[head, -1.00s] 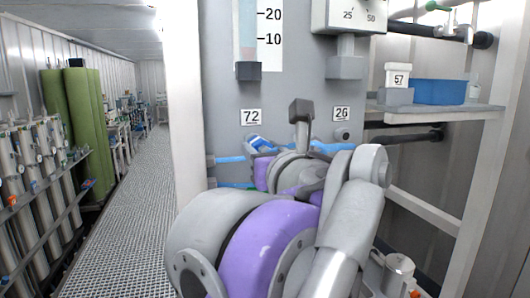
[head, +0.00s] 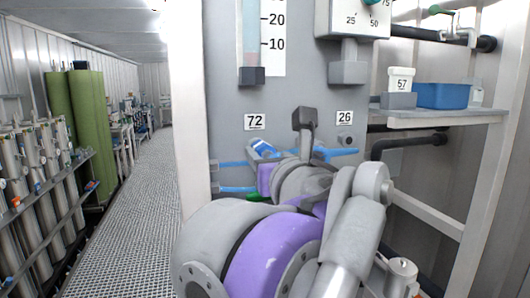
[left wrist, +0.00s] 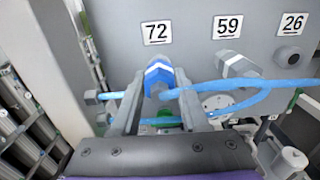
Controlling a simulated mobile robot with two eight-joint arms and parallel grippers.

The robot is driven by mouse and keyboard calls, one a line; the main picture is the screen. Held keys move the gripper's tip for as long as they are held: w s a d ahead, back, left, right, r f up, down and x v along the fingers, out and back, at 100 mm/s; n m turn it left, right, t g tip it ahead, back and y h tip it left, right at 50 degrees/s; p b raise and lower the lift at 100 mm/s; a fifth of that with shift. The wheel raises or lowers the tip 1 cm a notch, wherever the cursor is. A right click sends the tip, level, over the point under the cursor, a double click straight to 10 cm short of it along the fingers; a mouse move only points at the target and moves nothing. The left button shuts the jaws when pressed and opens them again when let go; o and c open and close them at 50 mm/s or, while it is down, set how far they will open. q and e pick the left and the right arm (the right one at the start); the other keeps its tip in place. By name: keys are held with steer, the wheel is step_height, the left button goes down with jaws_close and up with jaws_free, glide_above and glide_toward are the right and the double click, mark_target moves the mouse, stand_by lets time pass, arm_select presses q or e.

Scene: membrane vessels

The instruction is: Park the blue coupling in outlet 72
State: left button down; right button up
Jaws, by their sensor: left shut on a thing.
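The blue coupling (left wrist: 158,76) has a pale band and sits between the fingers of my left gripper (left wrist: 157,105), which is shut on it. It points at the grey panel just below the label 72 (left wrist: 157,32). In the head view the coupling (head: 263,146) shows small below the label 72 (head: 254,122), partly behind my left wrist. Outlet 72 itself is hidden behind the coupling, so I cannot tell whether they touch. A light blue hose (left wrist: 215,86) runs close by. My right gripper is not in view.
A grey fitting (left wrist: 239,66) sits under label 59, and a round outlet (left wrist: 289,55) under label 26. A shelf (head: 440,117) with a blue tub (head: 441,96) is on the right. A grated walkway (head: 125,225) lies free on the left.

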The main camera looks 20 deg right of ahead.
arm_select(q)
steer(key=shift+p, duration=0.55)
stand_by(1.7)
steer(key=shift+w, duration=0.5)
steer(key=shift+c, duration=1.7)
jaws_free()
steer(key=s, duration=1.1)
steer(key=shift+d, duration=0.15)
steer(key=shift+w+f, duration=0.1)
steer(key=shift+f, duration=0.05)
